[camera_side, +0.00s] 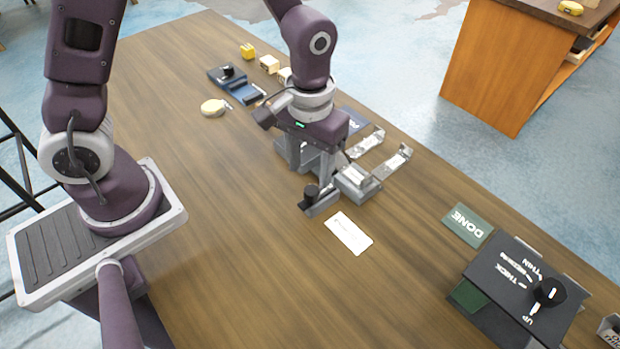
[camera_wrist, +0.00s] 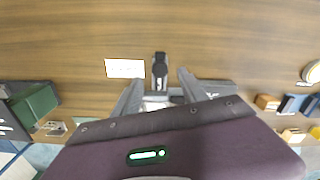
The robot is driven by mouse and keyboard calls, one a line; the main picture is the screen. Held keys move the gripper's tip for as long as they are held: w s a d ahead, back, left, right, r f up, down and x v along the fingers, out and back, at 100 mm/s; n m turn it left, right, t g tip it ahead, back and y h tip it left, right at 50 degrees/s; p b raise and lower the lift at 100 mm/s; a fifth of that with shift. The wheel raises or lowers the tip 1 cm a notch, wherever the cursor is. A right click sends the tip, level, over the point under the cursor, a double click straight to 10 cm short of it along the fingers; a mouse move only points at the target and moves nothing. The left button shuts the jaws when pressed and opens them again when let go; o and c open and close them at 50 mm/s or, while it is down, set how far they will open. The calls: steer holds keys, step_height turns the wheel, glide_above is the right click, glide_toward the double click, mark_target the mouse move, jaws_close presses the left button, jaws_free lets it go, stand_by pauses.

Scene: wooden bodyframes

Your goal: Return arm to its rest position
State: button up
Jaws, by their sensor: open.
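My gripper (camera_side: 305,168) hangs low over the wooden table (camera_side: 215,215), pointing down. In the wrist view my gripper (camera_wrist: 160,82) shows two fingers spread apart, with no object held between them. A small grey fixture with a black knob (camera_side: 312,193) stands just in front of the fingers in the side view. In the wrist view the black knob (camera_wrist: 160,68) lies between and beyond the fingertips. Whether the fingers touch the fixture is hard to tell, because my gripper hides part of it.
A white card (camera_side: 348,232) lies beside the fixture. Metal brackets (camera_side: 392,163) stand to the right. A green DONE mat (camera_side: 468,225) and a black box with a knob (camera_side: 525,285) sit front right. A tape measure (camera_side: 213,107) and wooden blocks (camera_side: 269,63) are farther back. The left-middle table is clear.

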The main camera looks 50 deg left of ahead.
steer(key=shift+r, duration=0.3)
steer(key=s+a+r+m+t, duration=0.1)
steer(key=s+a+r+t, duration=0.15)
steer(key=r, duration=0.45)
steer(key=s+a+r+t, duration=0.1)
steer(key=s+a+r, duration=0.15)
steer(key=r, duration=0.45)
steer(key=s+a+r+m+t, duration=0.2)
steer(key=s+r, duration=0.2)
steer(key=s, duration=0.5)
steer(key=shift+a+r, duration=0.2)
steer(key=shift+r, duration=0.05)
